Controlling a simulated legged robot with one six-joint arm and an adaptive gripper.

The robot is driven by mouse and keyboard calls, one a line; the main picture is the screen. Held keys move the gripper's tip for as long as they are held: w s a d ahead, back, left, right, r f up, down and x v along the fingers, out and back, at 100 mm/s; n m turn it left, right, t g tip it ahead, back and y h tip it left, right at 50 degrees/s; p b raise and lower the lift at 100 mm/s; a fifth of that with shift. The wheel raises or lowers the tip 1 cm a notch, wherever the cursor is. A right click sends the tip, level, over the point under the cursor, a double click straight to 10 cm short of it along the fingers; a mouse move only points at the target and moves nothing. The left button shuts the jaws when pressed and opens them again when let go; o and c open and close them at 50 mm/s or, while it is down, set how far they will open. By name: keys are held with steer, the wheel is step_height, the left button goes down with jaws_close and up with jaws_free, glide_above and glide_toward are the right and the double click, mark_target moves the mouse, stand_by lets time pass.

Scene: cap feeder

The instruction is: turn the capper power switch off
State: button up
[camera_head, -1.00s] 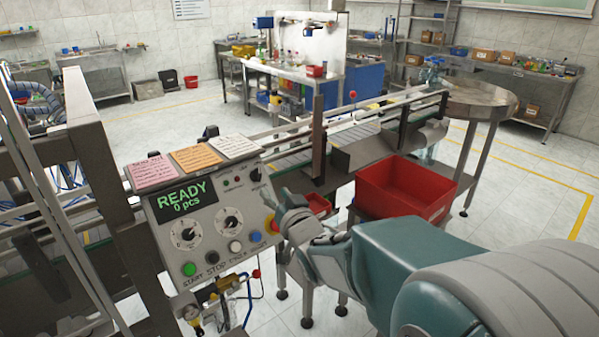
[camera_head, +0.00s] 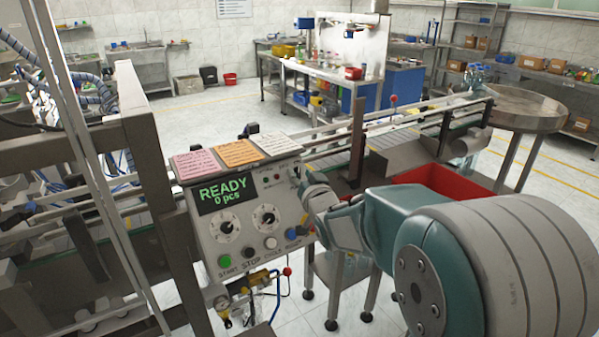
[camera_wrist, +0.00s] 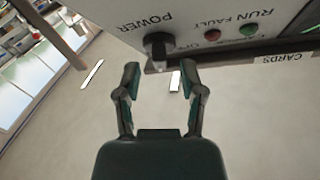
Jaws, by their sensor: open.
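The capper control panel (camera_head: 240,240) is a grey box with a green READY, 0 pcs display (camera_head: 226,195). In the wrist view its face appears upside down, with the word POWER beside a black power switch knob (camera_wrist: 158,45). My gripper (camera_wrist: 160,72) is open and empty. Its two fingertips are spread on either side of the knob's line, a little short of it, and do not visibly touch it. In the head view my gripper (camera_head: 309,188) is at the panel's upper right edge, and the switch there is small and partly hard to make out.
A red lamp (camera_wrist: 211,34) and a green lamp (camera_wrist: 246,30) sit beside the switch. Two dials, a green start button (camera_head: 225,261) and other buttons are lower on the panel. Paper cards (camera_head: 238,153) lie along its top. A red bin (camera_head: 455,181) is behind my arm.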

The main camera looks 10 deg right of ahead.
steer(key=shift+w+a, duration=0.15)
steer(key=shift+w, duration=0.65)
jaws_close()
